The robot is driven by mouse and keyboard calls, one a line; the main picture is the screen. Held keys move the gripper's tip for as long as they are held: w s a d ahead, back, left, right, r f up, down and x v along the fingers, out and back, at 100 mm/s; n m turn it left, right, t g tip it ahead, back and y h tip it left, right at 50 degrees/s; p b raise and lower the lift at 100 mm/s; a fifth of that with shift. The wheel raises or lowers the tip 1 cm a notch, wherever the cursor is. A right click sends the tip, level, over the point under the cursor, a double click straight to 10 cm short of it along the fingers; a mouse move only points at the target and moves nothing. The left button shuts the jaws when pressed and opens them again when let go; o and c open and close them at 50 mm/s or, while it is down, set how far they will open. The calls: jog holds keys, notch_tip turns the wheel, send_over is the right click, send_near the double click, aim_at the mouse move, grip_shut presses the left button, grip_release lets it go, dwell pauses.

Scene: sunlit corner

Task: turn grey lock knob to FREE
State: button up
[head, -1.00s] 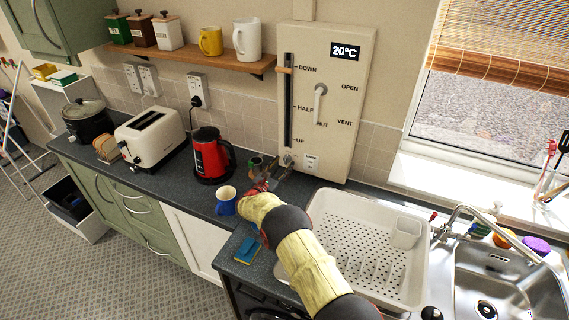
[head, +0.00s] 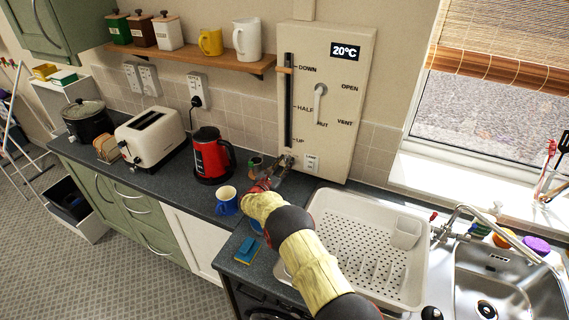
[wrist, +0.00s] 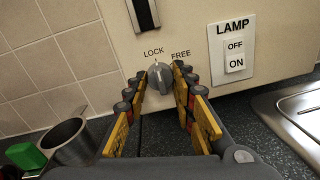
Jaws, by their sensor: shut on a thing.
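The grey lock knob (wrist: 158,79) sits low on the cream wall panel (wrist: 185,22) in the wrist view, below the printed words LOCK and FREE. Its raised grip stands nearly upright, its top end nearer to LOCK than to FREE. My gripper (wrist: 159,76) has its yellow-padded fingers on both sides of the knob and is shut on it. In the head view my gripper (head: 285,164) reaches the panel's lower left corner and hides the knob there.
A LAMP switch (wrist: 234,53) is right of the knob. A grey metal cup (wrist: 68,139) stands lower left. The blue mug (head: 226,200), red kettle (head: 208,155) and white dish rack (head: 328,203) stand around my arm. A slider (head: 284,70) and white lever (head: 319,98) are above.

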grip_shut()
jog(key=shift+f+m+b, duration=0.1)
jog(key=shift+m+b, duration=0.2)
jog(key=shift+b, duration=0.3)
jog(key=m+b, duration=0.3)
jog(key=b, duration=0.3)
jog(key=shift+f+m, duration=0.15)
jog(key=shift+m, duration=0.15)
jog(key=m+b, duration=0.5)
jog(key=b, duration=0.5)
jog(key=shift+m+y, duration=0.3)
jog(key=shift+y, duration=0.1)
jog(key=m+b, duration=0.1)
jog(key=b, duration=0.2)
jog(key=shift+d+m, duration=0.1)
jog(key=shift+m, duration=0.3)
jog(key=shift+r, duration=0.25)
jog(key=o, duration=0.8)
grip_release()
